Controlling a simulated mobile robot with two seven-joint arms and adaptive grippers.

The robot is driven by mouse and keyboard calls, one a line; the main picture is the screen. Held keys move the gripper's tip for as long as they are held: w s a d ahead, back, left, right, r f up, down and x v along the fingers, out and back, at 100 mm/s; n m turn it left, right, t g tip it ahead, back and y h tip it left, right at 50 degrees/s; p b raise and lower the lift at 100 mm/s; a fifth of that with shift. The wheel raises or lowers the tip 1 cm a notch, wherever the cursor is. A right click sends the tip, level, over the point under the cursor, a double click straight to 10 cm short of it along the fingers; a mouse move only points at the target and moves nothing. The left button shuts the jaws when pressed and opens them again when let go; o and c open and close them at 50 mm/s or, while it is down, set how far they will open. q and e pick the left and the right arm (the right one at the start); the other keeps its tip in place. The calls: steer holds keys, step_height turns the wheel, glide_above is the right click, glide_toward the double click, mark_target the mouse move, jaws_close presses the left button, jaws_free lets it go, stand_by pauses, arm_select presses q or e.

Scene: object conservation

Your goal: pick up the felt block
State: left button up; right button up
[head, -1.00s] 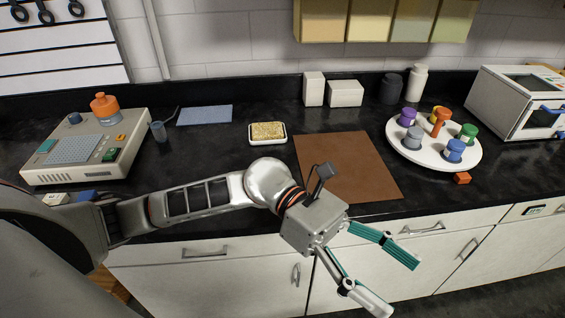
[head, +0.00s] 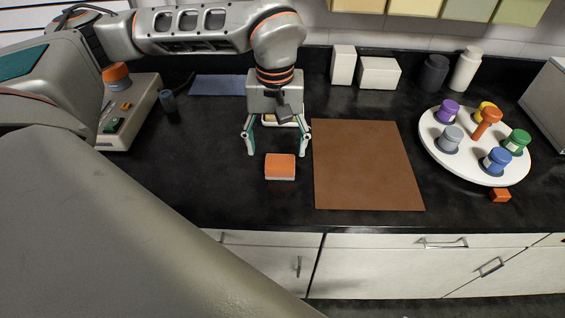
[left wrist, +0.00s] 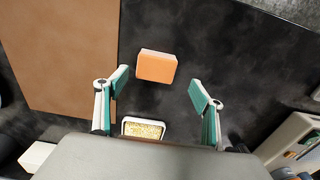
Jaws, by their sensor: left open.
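The felt block (head: 280,167) appears to be the small orange-topped block with a pale lower part, lying on the black counter left of the brown mat. It also shows in the left wrist view (left wrist: 157,67), beyond the fingertips and roughly centred between them. My left gripper (head: 278,150) is open and empty, pointing down just behind the block in the head view. Its two teal-padded fingers are spread wider than the block, one to each side. I cannot tell the exact height of the fingertips. My right gripper is not in view.
A white dish (left wrist: 128,129) of grainy yellowish stuff sits behind the block, partly hidden by my gripper. The brown mat (head: 365,170) is bare. Counter around the block is clear.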

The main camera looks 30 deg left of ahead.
arm_select(q)
steer(key=shift+s+d+f, duration=0.1)
steer(key=shift+d+f, duration=0.05)
steer(key=shift+f, duration=0.75)
steer(key=shift+w+d+f, duration=0.1)
steer(key=shift+d+f, duration=0.05)
steer(key=shift+f, duration=1)
steer(key=shift+w+d+f, duration=0.1)
steer(key=shift+f, duration=1)
steer(key=c, duration=1.3)
steer(key=shift+r, duration=0.15)
step_height(320, 180, up, 20)
steer(key=p, duration=0.1)
steer(key=m, duration=0.6)
glide_toward(280, 161)
steer(key=w+f, duration=0.1)
steer(key=f, duration=0.1)
steer(key=w+d+f, duration=0.1)
steer(key=f, duration=0.1)
steer(key=w+d+f, duration=0.1)
steer(key=w+f, duration=0.1)
steer(key=shift+d, duration=0.25)
